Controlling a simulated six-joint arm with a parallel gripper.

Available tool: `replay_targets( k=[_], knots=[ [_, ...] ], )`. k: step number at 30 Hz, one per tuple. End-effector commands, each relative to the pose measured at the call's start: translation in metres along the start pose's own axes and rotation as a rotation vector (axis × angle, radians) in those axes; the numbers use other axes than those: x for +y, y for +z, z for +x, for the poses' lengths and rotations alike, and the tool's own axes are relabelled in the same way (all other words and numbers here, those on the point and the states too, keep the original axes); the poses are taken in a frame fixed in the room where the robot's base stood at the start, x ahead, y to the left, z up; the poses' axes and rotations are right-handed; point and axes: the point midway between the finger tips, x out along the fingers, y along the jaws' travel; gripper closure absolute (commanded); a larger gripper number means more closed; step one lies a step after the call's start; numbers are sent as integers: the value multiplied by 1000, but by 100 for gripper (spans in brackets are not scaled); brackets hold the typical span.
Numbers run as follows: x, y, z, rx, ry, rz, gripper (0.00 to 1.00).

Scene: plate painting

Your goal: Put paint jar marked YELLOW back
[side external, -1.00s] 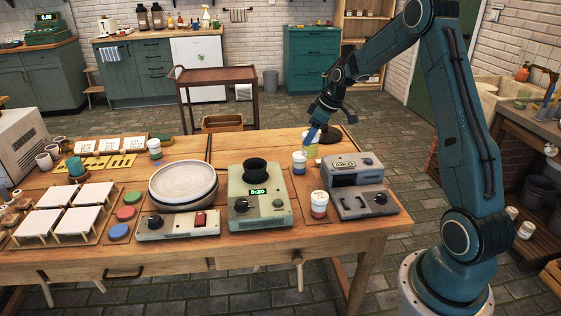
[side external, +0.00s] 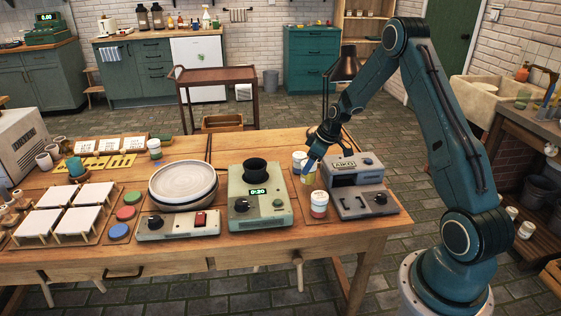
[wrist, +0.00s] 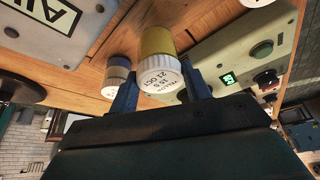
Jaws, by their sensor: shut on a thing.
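The YELLOW paint jar (side external: 309,178) has a yellow body and a white lid. Its lid shows the lettering "YELLOW" and a date in the wrist view (wrist: 160,75). My gripper (side external: 311,166) is shut on this jar, with one blue finger on each side of it in the wrist view (wrist: 162,90). The jar is upright over the wooden jar board (side external: 296,194), between the blue jar (side external: 299,162) behind and the red jar (side external: 319,205) in front. I cannot tell whether its base touches the board.
A grey machine (side external: 367,201) stands close on the right. A green device (side external: 261,208) reading 0:20 stands on the left. A dark desk lamp (side external: 343,70) is behind my gripper. The blue jar also shows beside the held jar in the wrist view (wrist: 117,75).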

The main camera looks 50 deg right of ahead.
Motion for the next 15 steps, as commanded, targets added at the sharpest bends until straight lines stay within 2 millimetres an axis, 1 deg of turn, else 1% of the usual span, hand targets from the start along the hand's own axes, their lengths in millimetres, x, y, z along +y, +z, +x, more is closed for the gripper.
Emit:
replay_targets(
  k=[1, 6, 10, 15],
  knots=[
    [-1, 3, 7, -3, -3, 1, 81],
    [-1, 10, 24, -2, -3, -1, 81],
    [0, 12, 29, 0, 0, -1, 81],
    [0, 12, 29, 0, 0, -1, 81]
  ],
)
